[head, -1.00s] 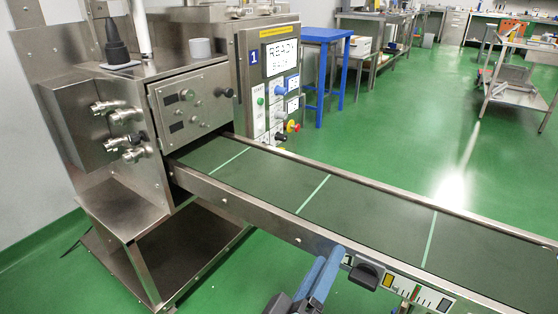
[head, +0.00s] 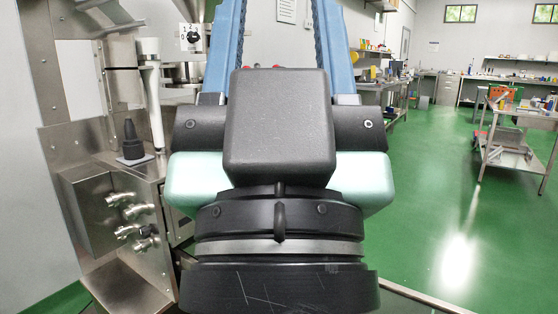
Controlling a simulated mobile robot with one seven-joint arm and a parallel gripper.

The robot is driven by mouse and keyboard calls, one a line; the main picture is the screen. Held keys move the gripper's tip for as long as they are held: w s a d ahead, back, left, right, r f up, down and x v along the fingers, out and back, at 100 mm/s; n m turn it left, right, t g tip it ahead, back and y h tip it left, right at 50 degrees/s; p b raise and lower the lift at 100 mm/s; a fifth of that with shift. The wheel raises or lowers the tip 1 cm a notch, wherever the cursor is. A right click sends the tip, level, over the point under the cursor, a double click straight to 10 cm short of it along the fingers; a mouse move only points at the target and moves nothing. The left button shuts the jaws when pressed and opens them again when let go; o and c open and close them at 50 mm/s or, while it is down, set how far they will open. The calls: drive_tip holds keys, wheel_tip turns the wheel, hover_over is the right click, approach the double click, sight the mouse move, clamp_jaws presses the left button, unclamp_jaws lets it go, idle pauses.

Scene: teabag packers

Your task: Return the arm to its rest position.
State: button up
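My gripper (head: 283,25) fills the middle of the head view, close to the camera. Its black housing and mint-green sides sit above my dark wrist. Two blue fingers with dark ribbed inner faces point up, wide apart. Only the background wall shows between them, so the gripper looks open and empty. The fingertips run out of the top of the picture. My arm hides most of the packing machine's front panel, its display and the conveyor belt.
The steel packing machine (head: 88,190) stands close on the left, with a black cone (head: 131,140) on its top. A conveyor rail (head: 425,298) shows at lower right. Green floor (head: 440,190) is open on the right, up to a steel cart (head: 510,155).

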wheel_tip(320, 180, up, 28)
drive_tip(key=p, duration=2.5)
drive_tip(key=shift+f, duration=0.1)
